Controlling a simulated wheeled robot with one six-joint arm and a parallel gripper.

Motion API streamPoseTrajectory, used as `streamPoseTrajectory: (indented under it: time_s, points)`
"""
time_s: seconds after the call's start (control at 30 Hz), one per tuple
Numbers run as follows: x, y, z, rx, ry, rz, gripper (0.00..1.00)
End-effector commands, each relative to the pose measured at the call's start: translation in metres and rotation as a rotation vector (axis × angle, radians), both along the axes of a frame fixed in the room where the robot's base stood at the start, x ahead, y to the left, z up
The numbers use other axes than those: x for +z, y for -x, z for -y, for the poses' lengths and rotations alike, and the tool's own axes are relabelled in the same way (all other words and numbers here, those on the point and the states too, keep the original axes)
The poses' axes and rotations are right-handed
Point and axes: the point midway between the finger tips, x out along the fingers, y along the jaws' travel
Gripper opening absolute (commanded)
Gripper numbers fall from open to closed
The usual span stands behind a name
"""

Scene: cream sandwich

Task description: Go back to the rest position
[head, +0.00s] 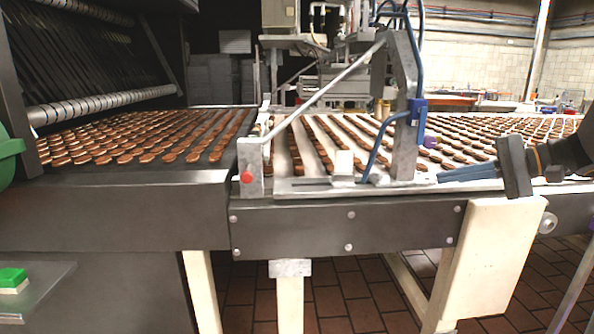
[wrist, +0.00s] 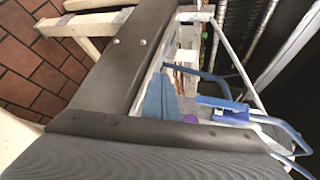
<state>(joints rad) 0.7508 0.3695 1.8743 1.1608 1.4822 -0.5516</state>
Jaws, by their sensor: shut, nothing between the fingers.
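My gripper (head: 442,177) comes in from the right in the head view, its blue fingers together and empty. They point left, just above the near edge of the conveyor frame. In the wrist view the blue fingers of my gripper (wrist: 160,80) also lie together, with nothing seen between them. Rows of brown sandwich biscuits (head: 150,136) lie on the left belt, and more rows (head: 490,127) run across the right belt. No biscuit is seen touching my gripper.
A grey metal bracket (head: 405,110) with blue hoses stands just left of my fingers. A purple knob (head: 430,141) is close behind them. The dark conveyor side rail (head: 300,232) runs below. A green button (head: 12,278) is at lower left. Brick floor (head: 345,295) shows underneath.

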Motion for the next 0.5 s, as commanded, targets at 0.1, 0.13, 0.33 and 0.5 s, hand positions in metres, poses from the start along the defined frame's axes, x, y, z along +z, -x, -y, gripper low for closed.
streamPoseTrajectory:
  time_s: [0.1, 0.13, 0.33, 0.5]
  points:
    - [-0.034, 0.034, -0.071, 0.111, 0.143, -0.19, 0.0]
    - [-0.044, 0.046, -0.085, 0.138, 0.188, -0.234, 0.0]
    - [-0.097, 0.134, -0.149, 0.317, 0.55, -0.427, 0.0]
    - [-0.118, 0.197, -0.167, 0.456, 0.872, -0.425, 0.0]
